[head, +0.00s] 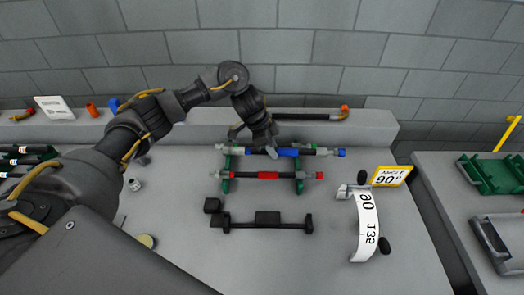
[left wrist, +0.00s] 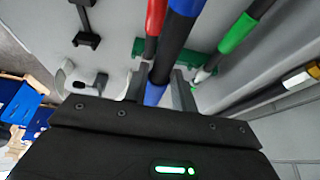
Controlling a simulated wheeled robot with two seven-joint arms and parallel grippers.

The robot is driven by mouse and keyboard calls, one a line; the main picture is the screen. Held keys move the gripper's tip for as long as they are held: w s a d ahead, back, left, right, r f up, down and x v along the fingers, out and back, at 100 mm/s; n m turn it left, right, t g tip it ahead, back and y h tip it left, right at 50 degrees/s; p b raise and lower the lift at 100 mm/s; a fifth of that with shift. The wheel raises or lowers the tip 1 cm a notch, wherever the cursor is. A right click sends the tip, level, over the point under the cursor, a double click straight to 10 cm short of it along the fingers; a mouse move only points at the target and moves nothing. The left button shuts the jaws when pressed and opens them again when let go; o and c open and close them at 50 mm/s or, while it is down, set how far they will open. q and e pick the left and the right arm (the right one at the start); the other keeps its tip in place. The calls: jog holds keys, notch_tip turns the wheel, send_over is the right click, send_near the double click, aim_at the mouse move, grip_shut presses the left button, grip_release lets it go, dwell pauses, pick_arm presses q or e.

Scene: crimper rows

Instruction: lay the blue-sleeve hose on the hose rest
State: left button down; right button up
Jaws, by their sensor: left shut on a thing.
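The blue-sleeve hose (head: 289,152) is a dark rod with a blue middle and a blue right end. My left gripper (head: 272,152) is shut on it; the left wrist view shows the hose (left wrist: 175,42) between the fingers (left wrist: 160,88). The hose appears over the back part of the green hose rest (head: 224,186), roughly level; I cannot tell whether it touches. A red-sleeve hose (head: 268,175) lies across the rest, nearer the front. In the left wrist view the rest (left wrist: 198,59) is partly hidden behind the hose. My right gripper is not in view.
A green-sleeve hose (left wrist: 238,33) is close by, on the wall side. A hose with an orange end (head: 310,114) lies on the back ledge. A black fixture (head: 268,220) stands in front of the rest. A white numbered scale (head: 367,228) and yellow sign (head: 391,176) are at right.

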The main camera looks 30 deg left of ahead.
pick_arm(q)
jog(key=s+d+r, duration=0.2)
jog(key=d+r, duration=0.1)
jog(key=d, duration=0.3)
jog(key=s+a+r+n+b, duration=0.1)
jog(key=s+a, duration=0.1)
jog(key=s, duration=0.3)
jog(key=s+a+r+n+b, duration=0.1)
jog(key=s+a+r, duration=0.1)
jog(key=s, duration=0.4)
jog(key=shift+s+a+r+t, duration=0.25)
jog(key=shift+a+t, duration=0.15)
jog(key=shift+a, duration=0.3)
